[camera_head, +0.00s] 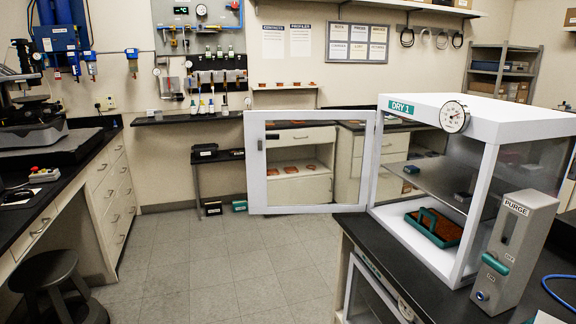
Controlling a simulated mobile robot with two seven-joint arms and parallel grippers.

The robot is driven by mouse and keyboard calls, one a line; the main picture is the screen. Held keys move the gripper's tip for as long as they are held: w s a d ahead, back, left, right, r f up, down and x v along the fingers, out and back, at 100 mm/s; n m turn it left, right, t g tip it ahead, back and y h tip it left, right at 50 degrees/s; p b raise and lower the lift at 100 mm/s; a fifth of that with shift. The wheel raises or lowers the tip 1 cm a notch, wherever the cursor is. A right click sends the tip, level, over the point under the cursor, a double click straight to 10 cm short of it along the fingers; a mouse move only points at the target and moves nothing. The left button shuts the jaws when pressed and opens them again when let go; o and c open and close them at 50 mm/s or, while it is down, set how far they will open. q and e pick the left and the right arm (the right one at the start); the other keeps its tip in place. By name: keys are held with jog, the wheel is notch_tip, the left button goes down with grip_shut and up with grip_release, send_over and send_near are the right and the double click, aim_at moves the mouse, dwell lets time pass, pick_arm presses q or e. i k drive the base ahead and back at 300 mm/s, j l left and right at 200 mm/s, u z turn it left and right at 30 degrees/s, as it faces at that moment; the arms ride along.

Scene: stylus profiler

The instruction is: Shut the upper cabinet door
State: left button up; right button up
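The upper cabinet, a white desiccator box labelled DRY 1 (489,112), stands on the black counter at the right. Its door (257,174), a white frame with a clear pane, stands wide open. The door is hinged at the cabinet's left front edge and swung out to the left over the floor. A small dark latch or handle shows on the door's far left upright. The cabinet's front opening shows a grey shelf with small blue items and a green tray (437,240) on the floor of the box. Neither of my grippers is in view.
A grey PURGE unit (514,250) with a green lever stands at the cabinet's right front. A lower cabinet (375,292) sits under the counter. A black stool (55,284) stands at the left. The tiled floor (210,270) between is clear.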

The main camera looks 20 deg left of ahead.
aim_at(254, 121)
jog(key=i+j+u, duration=0.6)
jog(key=j+u, duration=0.15)
jog(key=i+j+u, duration=0.35)
jog(key=i, duration=0.2)
jog(key=i+u, duration=0.35)
jog(key=i, duration=0.25)
jog(key=i+z, duration=0.5)
jog(key=i+j+z, duration=0.3)
jog(key=i+z, duration=0.35)
jog(key=z, duration=0.3)
jog(key=i+j+z, duration=0.1)
jog(key=z, duration=0.3)
jog(key=i+j+z, duration=0.15)
jog(key=z, duration=0.3)
jog(key=j+z, duration=0.15)
jog(key=z, duration=0.25)
jog(key=i+j+z, duration=0.15)
jog(key=z, duration=0.3)
jog(key=j+z, duration=0.4)
jog(key=i+j+z, duration=0.1)
jog(key=j+z, duration=0.25)
jog(key=i+j+z, duration=0.1)
jog(key=z, duration=0.3)
jog(key=k+j+z, duration=0.6)
jog(key=k+j, duration=0.15)
jog(key=k, duration=0.15)
